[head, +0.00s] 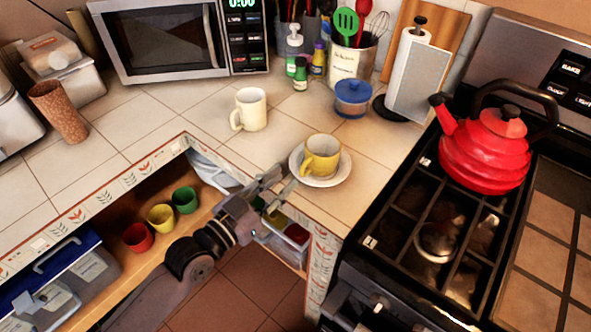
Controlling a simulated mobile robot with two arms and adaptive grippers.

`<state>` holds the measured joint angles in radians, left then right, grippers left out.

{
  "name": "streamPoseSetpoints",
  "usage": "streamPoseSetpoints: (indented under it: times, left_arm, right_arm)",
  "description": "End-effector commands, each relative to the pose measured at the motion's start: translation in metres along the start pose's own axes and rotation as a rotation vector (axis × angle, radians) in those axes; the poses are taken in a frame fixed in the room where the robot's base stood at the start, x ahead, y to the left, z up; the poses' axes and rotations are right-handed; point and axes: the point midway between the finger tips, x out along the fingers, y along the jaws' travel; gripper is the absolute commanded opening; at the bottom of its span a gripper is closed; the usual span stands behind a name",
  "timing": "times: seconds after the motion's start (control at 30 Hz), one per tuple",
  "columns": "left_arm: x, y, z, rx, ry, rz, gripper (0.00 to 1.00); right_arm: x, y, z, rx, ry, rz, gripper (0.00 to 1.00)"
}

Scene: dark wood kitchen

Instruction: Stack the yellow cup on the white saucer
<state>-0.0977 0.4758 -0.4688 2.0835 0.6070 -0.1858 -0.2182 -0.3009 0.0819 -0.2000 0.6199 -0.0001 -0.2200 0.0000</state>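The yellow cup (322,152) stands upright on the white saucer (335,182) near the counter's inner corner. Its handle points to the lower left. My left gripper (279,184) is just left of and below the saucer, at the counter edge. Its two fingers are apart with nothing visible between them. The fingers are clear of the cup; whether a fingertip touches the saucer rim cannot be told. My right gripper is out of view.
A red kettle (485,150) is on the stove at right. Below the counter, red, yellow and green cups (161,217) sit on a shelf (118,268).

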Motion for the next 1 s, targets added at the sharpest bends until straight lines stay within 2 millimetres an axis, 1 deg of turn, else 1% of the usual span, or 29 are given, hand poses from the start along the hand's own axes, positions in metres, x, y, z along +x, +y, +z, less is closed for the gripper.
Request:
streamPoseSetpoints:
  times: [0.03,0.1,0.2,0.3,0.4,0.6,0.67,0.7,0.77,0.87,0.9,0.97,1.0]
  left_arm:
    - [-0.012,0.0,0.003,0.001,-0.003,0.0,0.29]
    - [-0.024,0.001,0.002,0.002,-0.002,0.002,0.29]
    - [-0.038,0.0,0.002,0.0,-0.003,0.0,0.29]
    - [-0.046,0.0,0.001,0.0,0.0,0.0,0.29]
    - [-0.05,0.0,0.0,0.0,0.0,0.001,0.29]
    - [-0.05,0.0,0.0,0.0,0.0,0.0,0.29]
    - [-0.05,-0.002,0.004,-0.001,-0.007,-0.006,0.29]
    - [-0.049,-0.006,0.011,-0.002,-0.019,-0.016,0.29]
    - [-0.048,-0.017,0.033,-0.006,-0.055,-0.045,0.29]
    - [-0.051,-0.046,0.096,-0.014,-0.166,-0.125,0.29]
    - [-0.056,-0.059,0.13,-0.021,-0.225,-0.164,0.29]
    - [-0.069,-0.076,0.185,-0.033,-0.326,-0.223,0.29]
    - [-0.082,-0.084,0.223,-0.044,-0.397,-0.26,0.29]
  right_arm:
    - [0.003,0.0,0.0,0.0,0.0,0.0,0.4]
    - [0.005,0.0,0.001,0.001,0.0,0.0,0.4]
    - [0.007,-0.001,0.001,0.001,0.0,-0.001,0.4]
    - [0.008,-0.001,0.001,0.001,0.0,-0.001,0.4]
    - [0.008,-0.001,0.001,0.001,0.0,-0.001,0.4]
    - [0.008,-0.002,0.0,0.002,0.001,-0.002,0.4]
    - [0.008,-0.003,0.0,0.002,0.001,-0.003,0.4]
    - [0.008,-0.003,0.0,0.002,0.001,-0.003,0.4]
    - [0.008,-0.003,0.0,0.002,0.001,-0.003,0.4]
    - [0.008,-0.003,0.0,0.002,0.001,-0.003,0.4]
    - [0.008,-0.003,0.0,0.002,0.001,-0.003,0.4]
    - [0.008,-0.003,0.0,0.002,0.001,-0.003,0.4]
    - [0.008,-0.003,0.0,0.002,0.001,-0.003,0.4]
